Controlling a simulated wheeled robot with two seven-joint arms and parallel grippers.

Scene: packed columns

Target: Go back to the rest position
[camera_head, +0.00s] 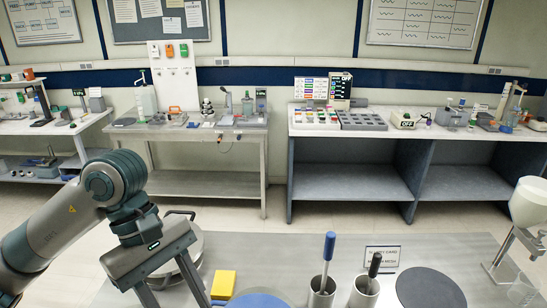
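My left arm comes in from the left, and my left gripper (172,294) points down over the near table. Its two fingers are spread apart, with nothing seen between them but the pot behind. The fingertips run to the bottom edge of the picture. A round metal pot (211,243) with a dark handle sits behind the gripper and is partly hidden by it. My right gripper is not in view.
On the near table (300,250) are a yellow block (223,284), a blue disc (258,300), two metal cups (323,290) with handled tools, a small sign (381,256), a dark disc (430,289) and a white dispenser (529,201). Cluttered benches stand behind, across open floor.

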